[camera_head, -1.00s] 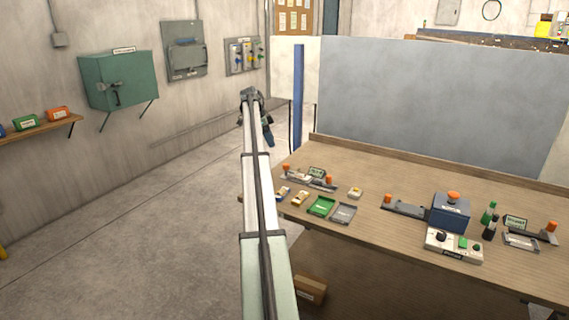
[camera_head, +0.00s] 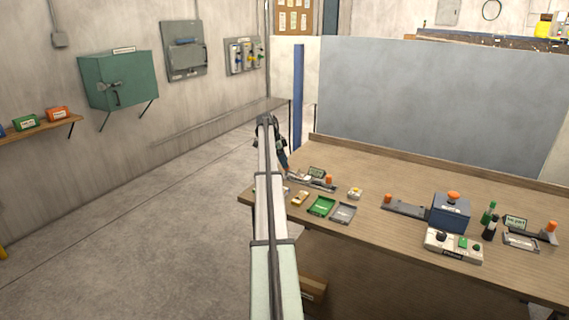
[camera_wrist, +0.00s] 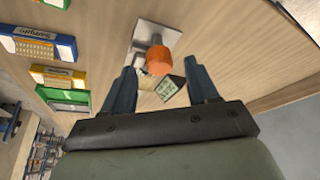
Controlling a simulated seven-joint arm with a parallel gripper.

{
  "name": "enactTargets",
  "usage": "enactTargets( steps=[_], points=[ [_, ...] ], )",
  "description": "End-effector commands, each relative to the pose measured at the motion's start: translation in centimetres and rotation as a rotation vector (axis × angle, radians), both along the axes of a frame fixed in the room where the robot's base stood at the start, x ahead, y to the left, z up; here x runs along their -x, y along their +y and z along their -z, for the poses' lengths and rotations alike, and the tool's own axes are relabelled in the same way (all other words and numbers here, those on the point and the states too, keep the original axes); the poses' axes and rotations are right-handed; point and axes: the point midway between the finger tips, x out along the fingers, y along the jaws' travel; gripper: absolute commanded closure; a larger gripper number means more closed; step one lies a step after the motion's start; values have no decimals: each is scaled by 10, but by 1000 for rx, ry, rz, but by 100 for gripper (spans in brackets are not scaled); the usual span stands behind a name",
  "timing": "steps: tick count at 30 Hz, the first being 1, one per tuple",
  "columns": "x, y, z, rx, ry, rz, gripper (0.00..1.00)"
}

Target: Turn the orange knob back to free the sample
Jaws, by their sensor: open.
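An orange knob (camera_wrist: 159,60) stands on a grey metal base (camera_wrist: 146,33) in the wrist view. My gripper (camera_wrist: 160,78) is open and empty, its two dark fingers pointing toward the knob with a finger on either side in the picture. I cannot tell whether they reach its height. A small label card (camera_wrist: 172,87) shows between the fingers. In the head view my gripper (camera_head: 282,158) is at the left end of the table, by a long fixture (camera_head: 312,184) with an orange knob (camera_head: 329,180) at its right end. The fixture's left end is partly hidden by my gripper.
A green tray (camera_head: 321,206) and a grey tray (camera_head: 343,213) lie in front of the fixture. A blue box with an orange top (camera_head: 450,212), a control panel (camera_head: 453,246) and bottles (camera_head: 489,220) stand farther right. A grey panel (camera_head: 440,105) rises behind the table.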

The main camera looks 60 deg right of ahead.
Motion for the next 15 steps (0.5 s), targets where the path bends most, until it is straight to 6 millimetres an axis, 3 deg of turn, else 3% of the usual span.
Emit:
enactTargets(
  steps=[6, 15],
  points=[
    [4, -2, 11, -1, 1, 0, 41],
    [4, -3, 12, -1, 1, 0, 42]
  ],
)
